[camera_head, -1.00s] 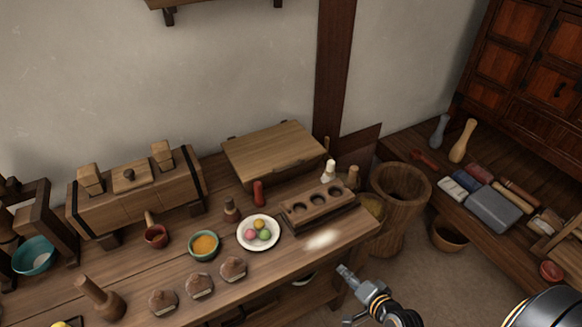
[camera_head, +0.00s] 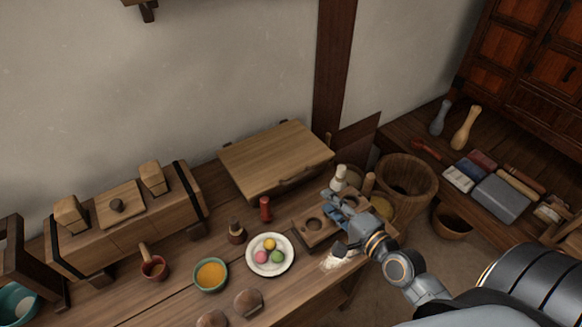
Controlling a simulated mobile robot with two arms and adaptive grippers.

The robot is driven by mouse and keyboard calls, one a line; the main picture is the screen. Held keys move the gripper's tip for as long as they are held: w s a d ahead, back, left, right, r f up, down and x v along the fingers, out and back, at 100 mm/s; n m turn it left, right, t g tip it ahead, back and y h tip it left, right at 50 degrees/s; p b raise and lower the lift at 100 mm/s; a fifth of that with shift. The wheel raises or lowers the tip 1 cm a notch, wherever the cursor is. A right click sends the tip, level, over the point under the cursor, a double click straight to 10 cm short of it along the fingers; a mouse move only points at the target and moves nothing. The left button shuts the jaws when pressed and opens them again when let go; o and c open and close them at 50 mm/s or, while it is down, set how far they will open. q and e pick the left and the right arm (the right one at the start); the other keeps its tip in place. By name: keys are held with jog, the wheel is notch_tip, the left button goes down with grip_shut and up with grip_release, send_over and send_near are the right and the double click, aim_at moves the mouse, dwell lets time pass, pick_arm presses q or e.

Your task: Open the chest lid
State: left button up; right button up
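The wooden chest (camera_head: 275,158) sits at the back of the workbench against the wall. Its flat, light-brown lid is shut, and a dark handle (camera_head: 300,177) shows along its front edge. My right gripper (camera_head: 334,222) is over the right end of the bench, in front of and to the right of the chest. Its fingers are spread apart, with nothing seen between them. It covers part of a wooden block with round hollows (camera_head: 309,228) and is apart from the lid. My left gripper is not in view.
A white plate (camera_head: 251,262) with coloured balls, a red bottle (camera_head: 265,208) and a white-topped pestle (camera_head: 339,177) stand near the chest. A long strapped box (camera_head: 130,235) lies left.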

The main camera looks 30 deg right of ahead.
send_near(300, 176)
jog(key=x, duration=0.2)
jog(key=shift+w+f+p, duration=0.2)
jog(key=shift+f+p, duration=0.05)
jog(key=shift+p, duration=0.1)
jog(key=x, duration=0.7)
jog(key=shift+w+f, duration=0.2)
jog(key=shift+w, duration=0.1)
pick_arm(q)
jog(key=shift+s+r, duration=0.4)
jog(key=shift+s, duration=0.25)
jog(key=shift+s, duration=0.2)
pick_arm(e)
jog(key=shift+c, duration=0.4)
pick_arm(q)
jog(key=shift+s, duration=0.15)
pick_arm(e)
grip_shut()
